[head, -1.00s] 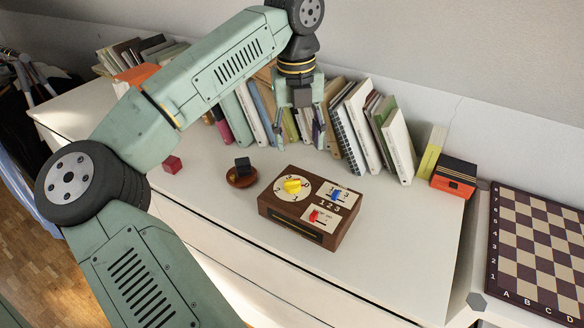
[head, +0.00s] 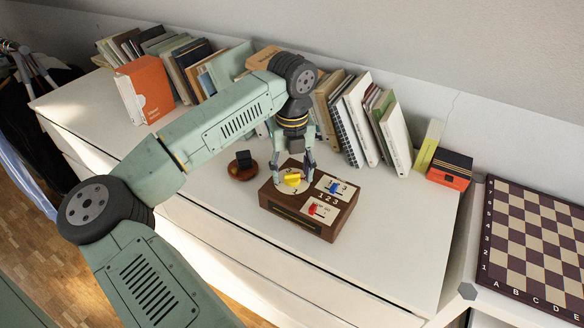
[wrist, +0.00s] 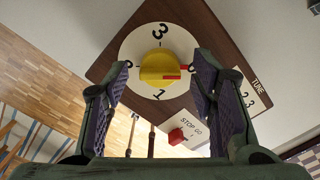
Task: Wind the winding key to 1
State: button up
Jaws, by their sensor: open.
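The winding key is a yellow knob (wrist: 158,66) on a round white dial (wrist: 146,40) with numbers. In the wrist view a red mark on the knob points right, to the number at the dial's right side; the 1 is at the bottom and the 3 at the top. The dial is on the left part of a brown wooden box (head: 335,228), and the knob (head: 292,180) also shows in the head view. My gripper (wrist: 160,85) is open above the dial, pointing down, with its fingers on either side of the knob and apart from it in the wrist view.
The box also carries a blue slider (head: 334,187) by the numbers 1 2 3 and a red switch (head: 314,209). A brown bowl with a dark cube (head: 243,158) stands to the left. Books (head: 355,118) line the wall behind. The white top is clear to the right.

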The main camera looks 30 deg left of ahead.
jog(key=shift+c, duration=0.2)
jog(key=c, duration=1.1)
jog(key=shift+b, duration=0.4)
jog(key=m+b, duration=0.3)
jog(key=shift+w+f, duration=0.1)
jog(key=shift+f, duration=0.1)
jog(key=m+b, duration=0.4)
jog(key=m, duration=0.1)
jog(key=shift+r, duration=0.15)
jog(key=m+b, duration=0.1)
jog(key=m, duration=0.4)
jog(key=shift+b, duration=0.3)
jog(key=m, duration=0.4)
jog(key=shift+d+r+m+b, duration=0.1)
jog(key=shift+m+b, duration=0.3)
